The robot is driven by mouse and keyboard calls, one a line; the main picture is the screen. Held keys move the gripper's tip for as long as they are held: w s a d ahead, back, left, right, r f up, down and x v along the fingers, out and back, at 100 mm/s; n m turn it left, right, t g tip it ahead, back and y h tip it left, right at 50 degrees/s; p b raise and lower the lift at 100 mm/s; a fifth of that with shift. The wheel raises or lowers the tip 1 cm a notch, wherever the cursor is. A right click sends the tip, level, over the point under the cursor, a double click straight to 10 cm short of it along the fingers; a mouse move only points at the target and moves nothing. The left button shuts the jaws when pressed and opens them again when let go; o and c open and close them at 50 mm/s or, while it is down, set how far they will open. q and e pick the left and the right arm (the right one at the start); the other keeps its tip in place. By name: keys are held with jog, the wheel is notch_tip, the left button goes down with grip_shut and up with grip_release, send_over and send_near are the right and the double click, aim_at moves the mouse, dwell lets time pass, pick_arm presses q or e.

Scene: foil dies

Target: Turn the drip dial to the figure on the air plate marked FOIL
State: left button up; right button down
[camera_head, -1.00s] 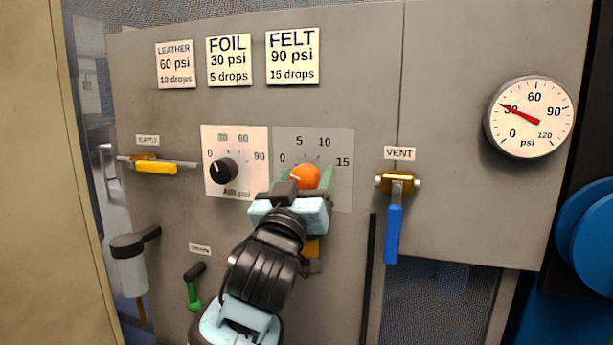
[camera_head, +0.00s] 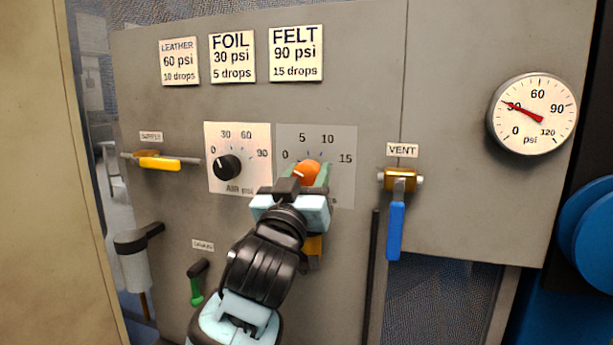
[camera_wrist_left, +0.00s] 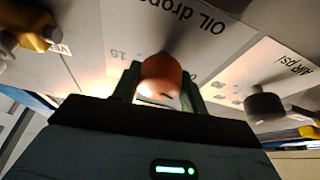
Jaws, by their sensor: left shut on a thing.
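The orange drip dial (camera_head: 309,171) sits on a light grey scale plate (camera_head: 343,187) marked 0, 5, 10 and 15. A pale mark on the dial points toward its left side, near the 0 side; the exact reading is unclear. My left gripper (camera_head: 308,178) is shut on the dial from the front and hides the lower scale. In the left wrist view the fingers stand on either side of the dial (camera_wrist_left: 161,78), below the words "OIL drops". The FOIL plate (camera_head: 232,57) reads 30 psi, 5 drops. My right gripper is not in view.
Left of the dial is a black air knob (camera_head: 227,167). A yellow supply handle (camera_head: 160,163) is farther left, and a blue vent lever (camera_head: 395,230) hangs at right. The gauge (camera_head: 533,113) needle is near 30. LEATHER (camera_head: 179,62) and FELT (camera_head: 296,54) plates flank FOIL.

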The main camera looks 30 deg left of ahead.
pick_arm(q)
jog(key=m+h, duration=0.1)
jog(key=m, duration=0.2)
jog(key=m+h, duration=0.2)
jog(key=m, duration=0.1)
jog(key=shift+m, duration=0.4)
jog(key=shift+m+h, duration=1.4)
jog(key=shift+m, duration=1)
jog(key=o, duration=1)
jog(key=shift+c, duration=0.2)
jog(key=shift+f, duration=0.1)
